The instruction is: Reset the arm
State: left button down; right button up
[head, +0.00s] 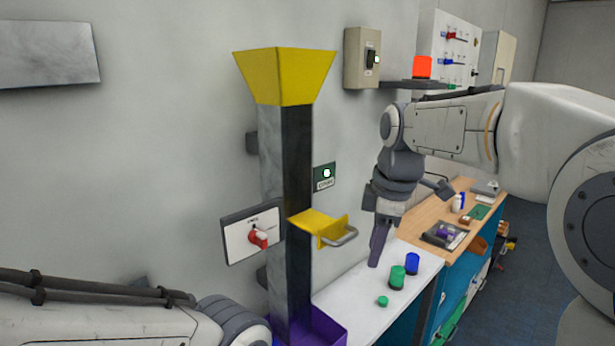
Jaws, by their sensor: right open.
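My right arm comes in from the right and bends down, so its gripper (378,243) points at the white table (345,285). The gripper is open with nothing between its fingers. It hangs above the table, to the left of a blue cylinder (412,262) and a green cylinder (397,277). My left arm shows at the bottom left, but its gripper is out of view.
A tall post with a yellow funnel (285,75) and yellow chute (320,228) stands left of my right gripper. A purple bin (325,332) is at its foot. A small green disc (382,301) lies on the table. A wooden bench (440,218) stands behind.

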jog(key=s+d+f+m, duration=0.2)
jog(key=s+f+m, duration=0.25)
jog(key=f, duration=0.25)
jog(key=s+d+f+m+h, duration=0.1)
jog(key=s+d+f+m, duration=0.15)
jog(key=f+m, duration=0.3)
jog(key=s+d+f+m, duration=0.1)
jog(key=s+f+m, duration=0.4)
jog(key=f, duration=0.3)
jog(key=s+a+f+n+g+y+b, duration=0.1)
jog(key=s+a+f+n+g+b, duration=0.1)
jog(key=s+a+n+b, duration=0.5)
jog(key=s+a+b, duration=0.1)
jog(key=s+a, duration=0.5)
jog(key=shift+s+a+f, duration=0.15)
jog(key=shift+s+a, duration=0.2)
jog(key=shift+s, duration=0.05)
